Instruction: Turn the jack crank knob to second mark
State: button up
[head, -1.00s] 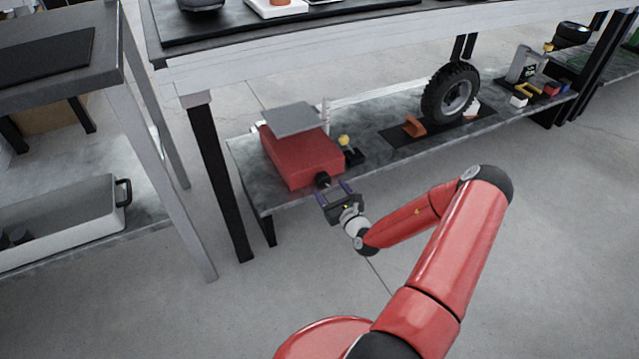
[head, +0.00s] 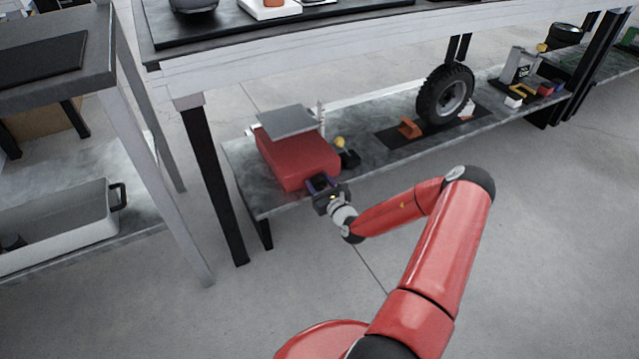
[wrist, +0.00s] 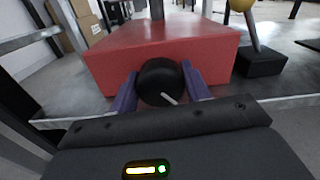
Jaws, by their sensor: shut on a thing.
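The red jack box (head: 300,158) sits on the low shelf, with a grey plate (head: 287,122) above it. It fills the upper middle of the wrist view (wrist: 160,50). The black round crank knob (wrist: 160,80) is on the box's front face and has a pale line on it, pointing to the lower right. My gripper (head: 319,184) is at the front of the box. In the wrist view its two purple fingers (wrist: 160,88) stand on either side of the knob, shut on it. I cannot make out any marks around the knob. The knob is mostly hidden in the head view.
A yellow-topped lever on a black base (head: 349,158) stands just right of the box. An orange wedge (head: 409,128) and a wheel (head: 445,95) are farther right on the shelf (head: 245,175). A table leg (head: 213,180) stands to the left. The floor in front is clear.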

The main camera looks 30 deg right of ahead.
jog(key=shift+r+m+p, duration=0.15)
jog(key=shift+m+p, duration=0.15)
jog(key=shift+p, duration=0.45)
jog(key=m+p, duration=0.2)
jog(key=shift+m, duration=0.3)
jog(key=shift+m+p, duration=1.05)
jog(key=shift+m, duration=1.15)
jog(key=shift+d, duration=0.1)
jog(key=o, duration=1)
